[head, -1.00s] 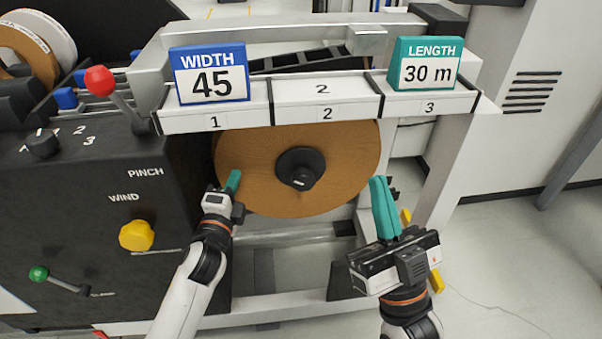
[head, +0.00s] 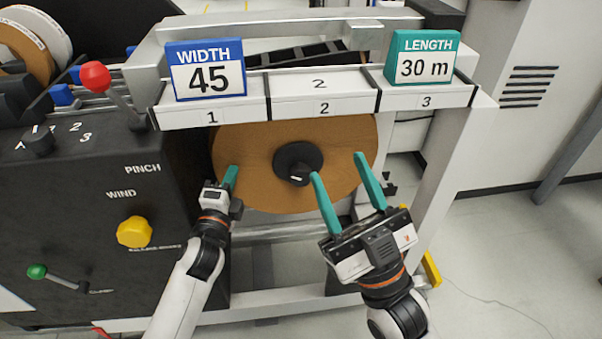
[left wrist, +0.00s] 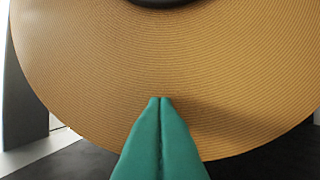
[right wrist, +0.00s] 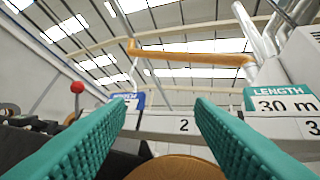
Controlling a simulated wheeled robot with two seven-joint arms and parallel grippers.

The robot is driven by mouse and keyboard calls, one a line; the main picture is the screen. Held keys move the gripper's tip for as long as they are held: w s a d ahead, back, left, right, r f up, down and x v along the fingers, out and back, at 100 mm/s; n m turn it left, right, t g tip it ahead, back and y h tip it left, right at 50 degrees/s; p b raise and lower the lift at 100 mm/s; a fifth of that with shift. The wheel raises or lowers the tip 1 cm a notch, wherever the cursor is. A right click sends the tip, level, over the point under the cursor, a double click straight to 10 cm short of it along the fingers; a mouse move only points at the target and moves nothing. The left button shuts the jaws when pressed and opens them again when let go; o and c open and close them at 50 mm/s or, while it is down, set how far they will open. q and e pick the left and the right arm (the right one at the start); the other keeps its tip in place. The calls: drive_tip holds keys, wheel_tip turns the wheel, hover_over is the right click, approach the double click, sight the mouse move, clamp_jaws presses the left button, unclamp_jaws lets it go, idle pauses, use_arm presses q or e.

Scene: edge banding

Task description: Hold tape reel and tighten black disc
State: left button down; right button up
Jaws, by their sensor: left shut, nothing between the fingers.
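The tape reel (head: 345,145) is a large brown disc hanging upright below the numbered shelf. The black disc (head: 293,160) with a knob sits at its centre. The reel fills much of the left wrist view (left wrist: 90,70), with the black disc's edge at the top. My left gripper (head: 231,176) is shut and empty, its tips at the reel's lower left face; whether they touch it I cannot tell. My right gripper (head: 337,165) is open and empty in front of the reel's right half. Its left finger is beside the black disc's knob. The right wrist view shows both fingers apart (right wrist: 160,105).
The shelf above carries a blue WIDTH 45 block (head: 207,70) and a teal LENGTH 30 m block (head: 423,58). The black machine panel (head: 100,220) at left has a red-knobbed lever (head: 96,76), a yellow knob (head: 134,232) and a green-knobbed lever (head: 38,271).

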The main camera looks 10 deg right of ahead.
drive_tip(key=o, duration=0.3)
drive_tip(key=a+n+g+y, duration=0.2)
drive_tip(key=a+n+g, duration=0.1)
drive_tip(key=n, duration=0.1)
drive_tip(key=a+n+g+y, duration=0.1)
drive_tip(key=a+n+g, duration=0.2)
drive_tip(key=n, duration=0.1)
drive_tip(key=w+a+f+n+g+y, duration=0.1)
drive_tip(key=a+n+g+y, duration=0.1)
drive_tip(key=a+n+g, duration=0.1)
drive_tip(key=shift+a+n+y, duration=0.3)
drive_tip(key=shift+a+n, duration=0.2)
drive_tip(key=shift+a, duration=0.05)
drive_tip(key=n+g+h, duration=0.2)
drive_tip(key=n+h, duration=1.2)
approach(303, 177)
drive_tip(key=x, duration=1)
drive_tip(key=shift+w+f, duration=0.1)
drive_tip(key=shift+w, duration=0.05)
